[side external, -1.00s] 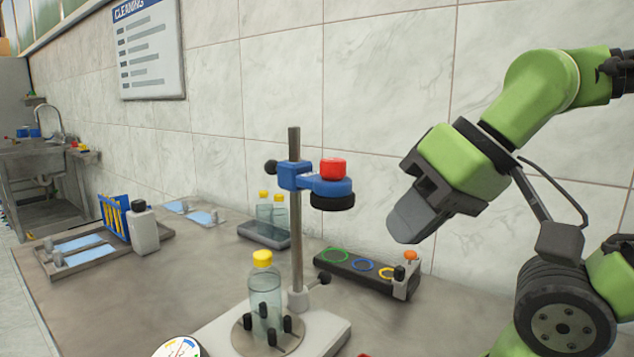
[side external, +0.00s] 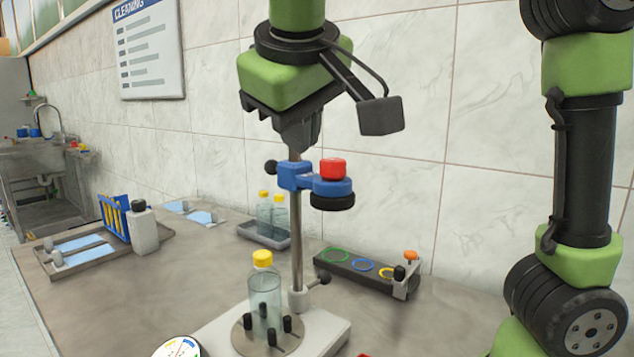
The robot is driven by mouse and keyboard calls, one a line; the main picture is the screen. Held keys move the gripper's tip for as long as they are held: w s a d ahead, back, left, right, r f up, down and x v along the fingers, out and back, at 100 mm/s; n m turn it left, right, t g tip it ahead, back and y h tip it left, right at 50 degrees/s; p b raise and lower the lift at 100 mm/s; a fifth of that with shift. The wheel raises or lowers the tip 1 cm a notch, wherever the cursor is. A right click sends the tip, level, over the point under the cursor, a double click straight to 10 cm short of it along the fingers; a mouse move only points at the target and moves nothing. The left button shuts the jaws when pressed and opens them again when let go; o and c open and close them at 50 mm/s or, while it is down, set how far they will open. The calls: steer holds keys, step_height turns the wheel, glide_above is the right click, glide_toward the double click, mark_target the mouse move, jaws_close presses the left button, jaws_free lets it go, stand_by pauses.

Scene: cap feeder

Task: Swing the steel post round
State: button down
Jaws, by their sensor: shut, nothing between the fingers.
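The steel post (side external: 297,240) stands upright on a pale base plate (side external: 335,325). A blue clamp arm (side external: 297,176) sits high on the post and reaches right, with a red cap (side external: 333,168) on top and a black disc (side external: 332,202) beneath. My gripper (side external: 297,150) points down, shut and empty, right at the top of the post. The post's top end is hidden behind or under the fingers; I cannot tell whether they touch it. A black-knobbed side screw (side external: 321,279) sticks out right near the post's foot.
A yellow-capped bottle (side external: 263,290) stands among black pegs on a round plate beside the post. A dark block with coloured rings (side external: 345,262) lies behind right. Two bottles in a tray (side external: 262,236) stand behind left. A blue rack (side external: 113,217) is farther left.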

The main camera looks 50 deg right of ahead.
mark_target(330, 188)
steer(key=shift+w+d+f, duration=0.65)
steer(key=shift+d+f, duration=0.75)
steer(key=shift+w+d+f, duration=0.6)
steer(key=shift+d+f, duration=0.8)
steer(key=shift+w+d+f, duration=0.65)
steer(key=shift+d+f, duration=0.75)
steer(key=shift+s+d, duration=0.3)
steer(key=shift+d, duration=0.2)
steer(key=shift+s+d, duration=0.25)
steer(key=shift+d, duration=0.2)
steer(key=shift+a, duration=0.1)
